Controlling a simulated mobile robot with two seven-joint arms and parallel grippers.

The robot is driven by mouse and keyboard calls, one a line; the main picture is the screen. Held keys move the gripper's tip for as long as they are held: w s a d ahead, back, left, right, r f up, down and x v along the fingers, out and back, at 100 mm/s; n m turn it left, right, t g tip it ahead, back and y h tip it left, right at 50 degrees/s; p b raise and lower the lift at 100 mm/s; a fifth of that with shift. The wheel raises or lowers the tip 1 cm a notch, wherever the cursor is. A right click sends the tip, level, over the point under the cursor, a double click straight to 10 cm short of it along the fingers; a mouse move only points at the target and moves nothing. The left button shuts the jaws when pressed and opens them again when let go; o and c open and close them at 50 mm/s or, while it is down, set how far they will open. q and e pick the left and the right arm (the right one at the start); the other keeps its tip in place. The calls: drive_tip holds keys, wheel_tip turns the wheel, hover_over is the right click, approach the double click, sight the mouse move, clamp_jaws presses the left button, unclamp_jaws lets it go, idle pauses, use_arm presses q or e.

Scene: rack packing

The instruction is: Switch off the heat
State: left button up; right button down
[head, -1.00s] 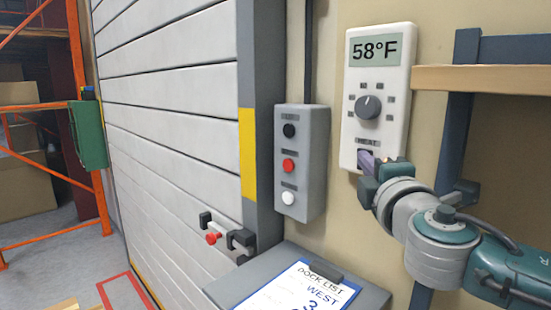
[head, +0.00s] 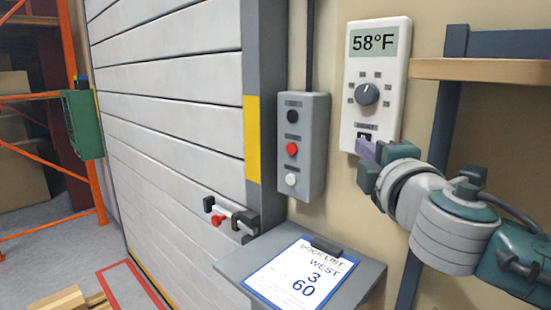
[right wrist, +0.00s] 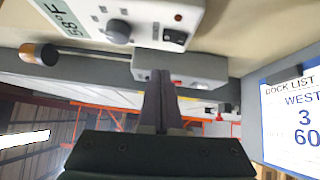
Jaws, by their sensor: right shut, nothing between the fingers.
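The white thermostat (head: 394,108) hangs on the wall and its display (head: 374,43) reads 58°F. A grey round dial (head: 366,94) sits mid-panel. A small black rocker switch (head: 364,136) is low on the panel, partly hidden by my gripper in the head view. The rocker also shows in the right wrist view (right wrist: 175,38); I cannot tell which way it is set. My right gripper (head: 364,152) is shut and empty, just below the switch. In the right wrist view its fingertips (right wrist: 161,75) look apart from the switch. My left gripper is not in view.
A grey button box (head: 314,150) with black, red and white buttons is left of the thermostat. Below is a sloped stand (head: 366,277) with a dock list clipboard (head: 300,275). A wooden shelf (head: 480,70) is at right, above my arm. A shutter door (head: 170,100) fills the left.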

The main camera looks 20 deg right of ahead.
drive_tip(key=v, duration=0.6)
drive_tip(key=shift+r+b, duration=0.25)
drive_tip(key=shift+b, duration=0.15)
drive_tip(key=shift+s, duration=0.15)
drive_tip(key=s+a+f+m+g+y, duration=0.2)
drive_tip(key=s+f+m+g, duration=0.6)
drive_tip(key=s+f, duration=0.3)
drive_tip(key=s+a+f+m+g+y, duration=0.4)
drive_tip(key=s+a+f+g+y, duration=0.15)
drive_tip(key=s+a, duration=0.65)
wheel_tip(320, 180, up, 29)
drive_tip(key=d+p, duration=0.2)
drive_tip(key=p, duration=2.7)
drive_tip(key=shift+f+p, duration=0.2)
drive_tip(key=shift+p, duration=0.2)
